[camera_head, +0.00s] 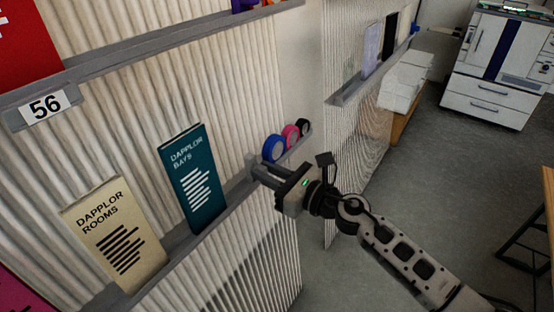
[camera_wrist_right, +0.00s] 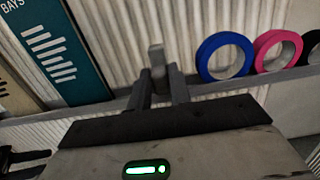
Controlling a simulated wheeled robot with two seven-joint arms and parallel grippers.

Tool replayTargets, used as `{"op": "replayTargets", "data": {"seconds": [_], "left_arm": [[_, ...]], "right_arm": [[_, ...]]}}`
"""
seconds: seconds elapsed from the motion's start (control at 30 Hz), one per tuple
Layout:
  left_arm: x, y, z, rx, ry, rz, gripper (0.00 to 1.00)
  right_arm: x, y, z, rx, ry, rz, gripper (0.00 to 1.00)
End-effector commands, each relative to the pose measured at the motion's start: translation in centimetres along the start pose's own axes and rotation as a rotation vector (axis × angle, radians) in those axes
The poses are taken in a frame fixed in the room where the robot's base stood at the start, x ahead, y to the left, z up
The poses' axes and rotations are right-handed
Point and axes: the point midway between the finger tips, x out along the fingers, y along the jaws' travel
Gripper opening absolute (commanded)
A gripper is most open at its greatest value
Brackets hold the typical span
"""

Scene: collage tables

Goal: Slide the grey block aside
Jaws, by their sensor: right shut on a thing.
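The small grey block (camera_wrist_right: 156,57) stands on the grey shelf ledge against the corrugated wall, between the fingertips of my right gripper (camera_wrist_right: 158,88). In the head view the right gripper (camera_head: 262,174) reaches the ledge from the right, and the block (camera_head: 251,161) shows only as a small grey piece at its tips. The right gripper is shut on the block, and the fingers hide its lower part.
On the same ledge (camera_head: 225,217), a teal book (camera_head: 193,178) leans left of the block and a cream book (camera_head: 115,235) farther left. Blue (camera_head: 273,149), pink (camera_head: 290,134) and black (camera_head: 303,126) tape rolls stand to its right. Short bare ledge lies on either side.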

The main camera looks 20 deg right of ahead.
Motion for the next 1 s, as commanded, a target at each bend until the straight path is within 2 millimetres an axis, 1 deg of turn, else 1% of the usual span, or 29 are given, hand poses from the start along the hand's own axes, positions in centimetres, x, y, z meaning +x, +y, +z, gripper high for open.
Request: {"op": "replayTargets", "data": {"seconds": [0.03,0.1,0.2,0.3,0.57,0.6,0.67,0.7,1.0], "left_arm": [[-0.5,0.0,-0.5,0.004,-0.006,-0.002,0.36],[-0.6,-0.1,-0.3,0.008,-0.014,-0.005,0.36],[-0.5,-0.2,0.1,0.010,-0.025,-0.007,0.36],[-0.4,-0.3,0.1,0.012,-0.023,-0.010,0.36],[-0.2,-0.5,-0.1,0.013,-0.017,-0.013,0.36],[-0.2,-0.5,-0.1,0.013,-0.016,-0.013,0.36],[-0.2,-0.5,-0.1,0.013,-0.017,-0.013,0.36],[-0.2,-0.5,-0.1,0.013,-0.017,-0.013,0.36],[-0.2,-0.5,-0.1,0.012,-0.018,-0.013,0.36]], "right_arm": [[0.0,1.6,0.3,0.005,0.003,0.006,0.00],[0.0,3.2,0.3,0.004,0.002,0.006,0.00],[-0.1,4.7,0.2,0.004,0.002,0.005,0.00],[-0.1,5.5,0.1,0.002,0.001,0.005,0.00],[0.0,5.5,0.1,0.001,-0.001,0.004,0.00],[0.0,5.5,0.1,0.001,-0.001,0.004,0.23],[0.0,5.5,0.1,0.001,-0.001,0.004,0.39],[0.0,5.5,0.1,0.001,-0.001,0.004,0.42],[0.0,5.4,0.1,0.001,0.000,0.003,0.42]]}}
